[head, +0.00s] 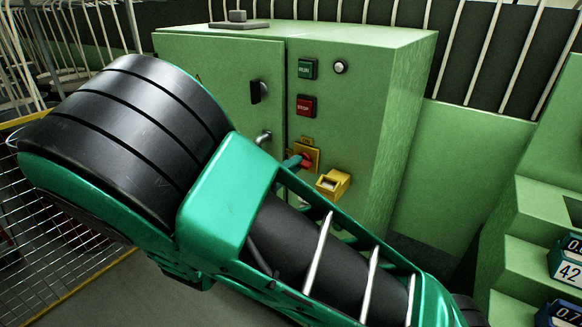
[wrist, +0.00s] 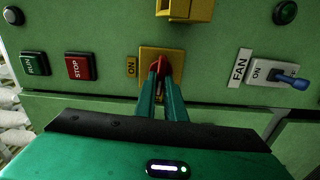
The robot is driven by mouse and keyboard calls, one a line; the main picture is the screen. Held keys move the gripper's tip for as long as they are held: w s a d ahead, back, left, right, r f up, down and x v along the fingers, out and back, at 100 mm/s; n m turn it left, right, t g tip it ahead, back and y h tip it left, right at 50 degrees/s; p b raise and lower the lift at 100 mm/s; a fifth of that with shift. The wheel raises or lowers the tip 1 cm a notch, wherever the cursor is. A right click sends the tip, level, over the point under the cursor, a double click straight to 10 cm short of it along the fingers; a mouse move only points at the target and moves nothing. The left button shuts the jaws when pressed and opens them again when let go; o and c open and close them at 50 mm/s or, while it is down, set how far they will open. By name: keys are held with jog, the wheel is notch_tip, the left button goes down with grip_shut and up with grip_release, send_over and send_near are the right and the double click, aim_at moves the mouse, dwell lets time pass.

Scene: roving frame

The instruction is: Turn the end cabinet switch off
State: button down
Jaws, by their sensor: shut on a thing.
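The green end cabinet (head: 350,110) stands in the middle of the head view. On its front is a red rotary switch on a yellow plate (head: 315,153), with a label at the plate's edge. In the wrist view the red handle (wrist: 163,67) sits on its yellow plate (wrist: 146,54), beside a yellow ON label (wrist: 131,67). My gripper (wrist: 160,76) has its two green fingers closed on the red handle; it also shows at the switch in the head view (head: 303,160). The fingers hide part of the handle, and I cannot read its setting.
A green RUN button (head: 307,69) and a red STOP button (head: 306,105) are above the switch. A yellow box (head: 333,183) juts out close beside it. A FAN switch with a blue lever (wrist: 291,81) shows in the wrist view. Stepped green shelving (head: 530,215) stands at right.

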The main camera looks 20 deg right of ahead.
jog(key=shift+w+a+f+n, duration=0.1)
jog(key=shift+a+n, duration=0.1)
jog(key=shift+n, duration=0.3)
jog(key=c, duration=1.8)
grip_release()
jog(key=shift+c, duration=0.2)
jog(key=shift+d, duration=0.1)
jog(key=v, duration=1)
jog(key=shift+s+a, duration=0.2)
jog(key=shift+a, duration=0.1)
jog(key=shift+s, duration=0.1)
